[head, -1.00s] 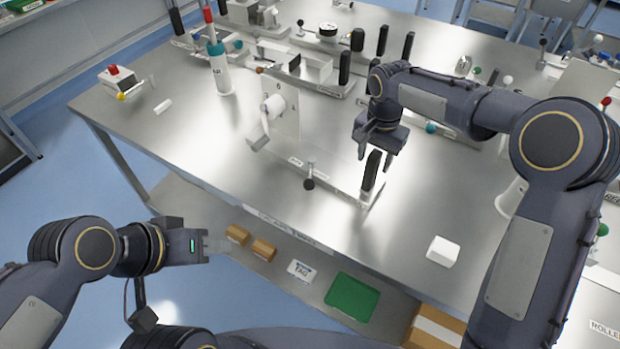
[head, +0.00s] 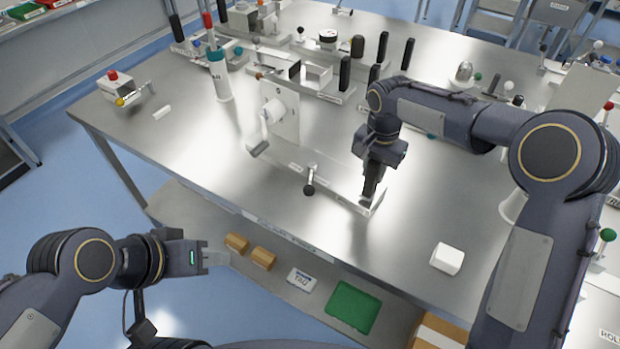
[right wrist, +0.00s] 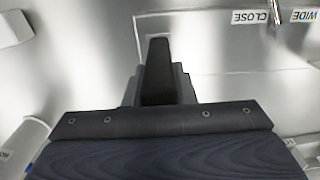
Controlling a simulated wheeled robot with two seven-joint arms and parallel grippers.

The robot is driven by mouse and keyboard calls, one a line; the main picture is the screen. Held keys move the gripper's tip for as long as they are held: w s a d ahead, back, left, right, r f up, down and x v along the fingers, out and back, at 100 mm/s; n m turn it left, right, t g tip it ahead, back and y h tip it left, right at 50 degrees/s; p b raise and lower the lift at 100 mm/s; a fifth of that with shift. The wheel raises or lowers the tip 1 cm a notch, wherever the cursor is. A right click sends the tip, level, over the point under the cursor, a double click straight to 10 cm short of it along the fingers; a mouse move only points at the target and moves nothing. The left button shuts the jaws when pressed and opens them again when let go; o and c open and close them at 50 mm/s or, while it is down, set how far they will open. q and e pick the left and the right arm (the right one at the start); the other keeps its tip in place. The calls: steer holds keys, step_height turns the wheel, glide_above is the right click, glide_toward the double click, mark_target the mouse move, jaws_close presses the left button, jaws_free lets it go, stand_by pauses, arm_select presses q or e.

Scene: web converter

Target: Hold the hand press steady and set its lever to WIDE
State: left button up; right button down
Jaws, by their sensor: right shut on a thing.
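The device with the lever, apparently the hand press (head: 335,183), is a flat metal base on the table with an upright plate (head: 284,117) at its left. Its short lever (head: 310,178) ends in a dark ball knob near the front edge. In the right wrist view the lever (right wrist: 276,12) stands between the labels CLOSE (right wrist: 250,17) and WIDE (right wrist: 304,16). My right gripper (head: 372,180) is shut on the black upright handle (right wrist: 158,72) at the base's right end. My left gripper (head: 222,259) is off the table's front edge, apart from the press; its jaw gap is unclear.
A white block (head: 447,258) lies on the table at front right. A white bottle with a teal top (head: 219,78) stands behind left. More devices with black handles line the back. A lower shelf holds small brown boxes (head: 263,257) and a green tray (head: 352,307).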

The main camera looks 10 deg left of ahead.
stand_by(0.3)
steer(key=shift+r, duration=0.15)
steer(key=shift+a, duration=0.1)
arm_select(q)
steer(key=shift+f, duration=0.15)
arm_select(e)
steer(key=shift+f, duration=0.35)
steer(key=shift+s+f, duration=0.1)
steer(key=shift+f, duration=0.05)
